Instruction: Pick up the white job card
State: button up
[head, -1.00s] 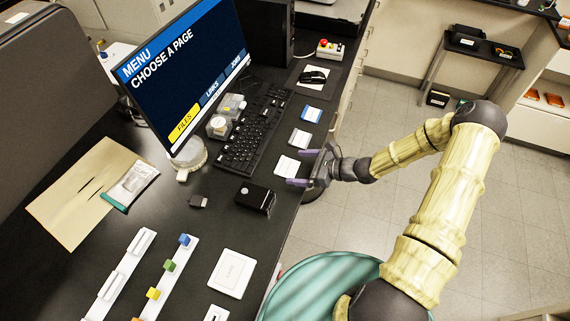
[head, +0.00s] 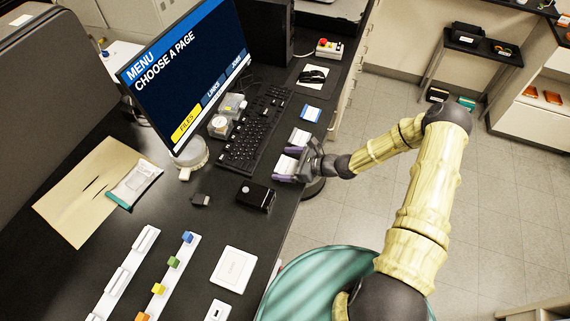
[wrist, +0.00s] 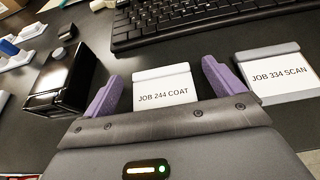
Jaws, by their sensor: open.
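The white job card (wrist: 164,94), printed JOB 244 COAT, lies on the black desk between my fingertips in the wrist view. In the head view the white card (head: 286,163) shows partly, at my gripper (head: 284,165). My gripper (wrist: 162,72) is open, with one purple finger on each side of the card. No clear contact shows between fingers and card. The card's near edge is hidden behind the gripper body.
A grey-headed card (wrist: 277,76), JOB 334 SCAN, lies close to the right finger. A black box (wrist: 62,80) stands left of the left finger. A keyboard (wrist: 190,22) lies beyond the cards. A blue card (head: 311,114) lies farther along the desk.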

aim_at(287, 166)
jog(key=shift+c, duration=0.2)
jog(key=c, duration=1)
jog(key=shift+r, duration=0.15)
notch_tip(287, 166, up, 10)
jog(key=b, duration=0.2)
jog(key=shift+b, duration=0.4)
